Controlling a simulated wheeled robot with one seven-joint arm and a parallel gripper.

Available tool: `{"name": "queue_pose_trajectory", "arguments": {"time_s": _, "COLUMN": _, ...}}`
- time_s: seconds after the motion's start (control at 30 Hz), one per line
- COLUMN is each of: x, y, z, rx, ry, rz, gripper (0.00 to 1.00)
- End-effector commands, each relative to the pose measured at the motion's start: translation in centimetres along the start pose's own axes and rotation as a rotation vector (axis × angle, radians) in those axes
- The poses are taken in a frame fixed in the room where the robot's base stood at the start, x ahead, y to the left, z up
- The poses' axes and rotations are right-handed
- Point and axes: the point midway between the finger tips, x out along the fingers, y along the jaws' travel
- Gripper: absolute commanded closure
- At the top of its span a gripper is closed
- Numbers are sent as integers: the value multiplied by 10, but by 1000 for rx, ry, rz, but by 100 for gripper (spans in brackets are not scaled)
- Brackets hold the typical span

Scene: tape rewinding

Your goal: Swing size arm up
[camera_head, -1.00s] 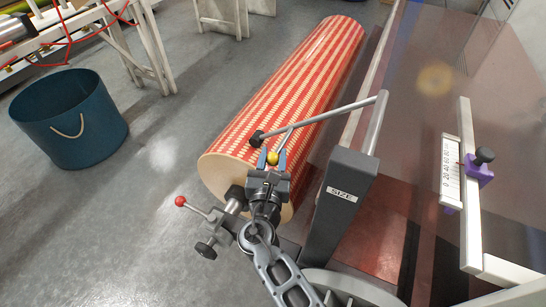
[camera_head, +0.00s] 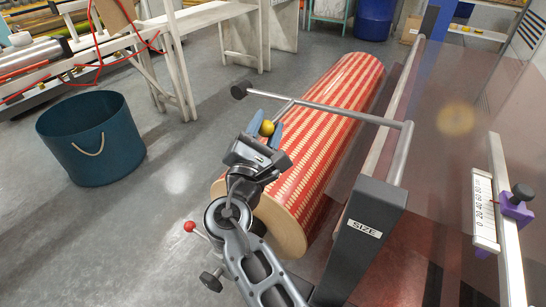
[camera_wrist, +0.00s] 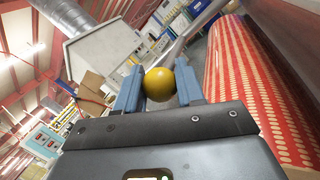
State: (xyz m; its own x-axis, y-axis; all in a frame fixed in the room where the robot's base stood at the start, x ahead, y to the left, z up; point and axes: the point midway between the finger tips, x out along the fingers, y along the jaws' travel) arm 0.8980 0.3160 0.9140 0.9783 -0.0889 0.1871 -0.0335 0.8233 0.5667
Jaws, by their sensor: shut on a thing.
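The size arm (camera_head: 345,112) is a grey metal rod that runs left from a short upright on the dark block labelled SIZE (camera_head: 366,228). A dark round end piece (camera_head: 241,90) caps its left end. A yellow ball knob (camera_head: 267,128) sits on a short stem off the rod. My gripper (camera_head: 264,124) is shut on the yellow knob, with one blue finger on each side. The wrist view also shows the knob (camera_wrist: 160,84) between the two fingertips. The rod stands above the red and cream patterned roll (camera_head: 325,120).
A blue bin (camera_head: 90,140) stands on the floor at left. A white bench (camera_head: 200,20) stands at the back left. A white scale with a purple clamp (camera_head: 515,208) is at right. A lever with a red knob (camera_head: 190,226) is beside my arm.

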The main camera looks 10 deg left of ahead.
Motion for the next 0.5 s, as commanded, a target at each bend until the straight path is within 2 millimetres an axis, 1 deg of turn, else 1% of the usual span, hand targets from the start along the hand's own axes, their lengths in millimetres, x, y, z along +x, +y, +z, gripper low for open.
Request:
{"name": "queue_pose_trajectory", "arguments": {"time_s": 0.03, "x": 3, "y": 8, "z": 10, "rx": 43, "ry": -19, "rz": 2, "gripper": 100}}
{"name": "queue_pose_trajectory", "arguments": {"time_s": 0.2, "x": 9, "y": 26, "z": 40, "rx": 176, "ry": -63, "rz": 2, "gripper": 100}}
{"name": "queue_pose_trajectory", "arguments": {"time_s": 0.4, "x": 13, "y": 38, "z": 68, "rx": 297, "ry": -102, "rz": 0, "gripper": 100}}
{"name": "queue_pose_trajectory", "arguments": {"time_s": 0.5, "x": 14, "y": 42, "z": 78, "rx": 340, "ry": -115, "rz": 0, "gripper": 100}}
